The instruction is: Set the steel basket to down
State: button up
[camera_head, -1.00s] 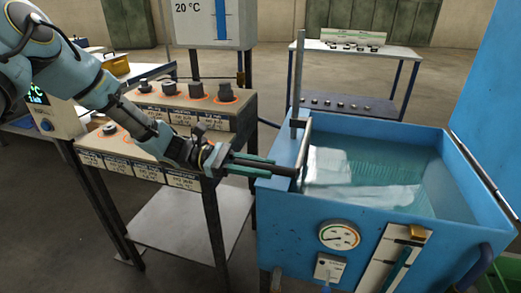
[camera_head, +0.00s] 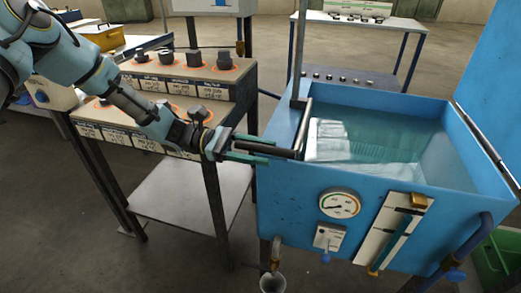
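The steel basket's dark handle bar (camera_head: 304,128) runs along the left rim of the blue quench tank (camera_head: 290,205). A dark grip rod sticks out from it to the left. My gripper (camera_head: 272,155) comes in from the left, just outside the tank wall, with its green fingers closed around this rod. A grey upright post (camera_head: 299,50) stands at the tank's back left corner. The basket body is not clearly seen. Pale, blurred shapes (camera_head: 327,140) show in the water, and I cannot tell if they are basket or reflection.
A stepped stand (camera_head: 185,90) with dark parts and labels is left of the tank, under my arm. A gauge (camera_head: 339,203) and a small lever box (camera_head: 328,238) are on the tank front. A table (camera_head: 360,25) stands behind. A green bin (camera_head: 498,255) is at right.

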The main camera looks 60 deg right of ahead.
jog(key=shift+r, duration=0.15)
jog(key=b+v, duration=0.2)
jog(key=v, duration=0.8)
jog(key=shift+w+a, duration=0.15)
jog(key=shift+w, duration=0.25)
jog(key=w+a+r+m+t+y+p, duration=0.15)
jog(key=w+a+t, duration=0.35)
jog(key=a, duration=0.6)
jog(key=w+a+r+t+y+p, duration=0.15)
jog(key=w+a+t, duration=0.3)
jog(key=a, duration=0.65)
jog(key=w+a+r+t+y+p, duration=0.1)
jog(key=w+a+r+t+p, duration=0.3)
jog(key=a, duration=0.7)
jog(key=a+r+t, duration=0.1)
jog(key=a, duration=0.3)
jog(key=a+r+t+y, duration=0.1)
jog(key=a+t, duration=0.1)
jog(key=a, duration=0.2)
jog(key=w+a+m+t, duration=0.1)
jog(key=a+t, duration=0.1)
jog(key=a, duration=0.2)
jog(key=shift+r, duration=0.4)
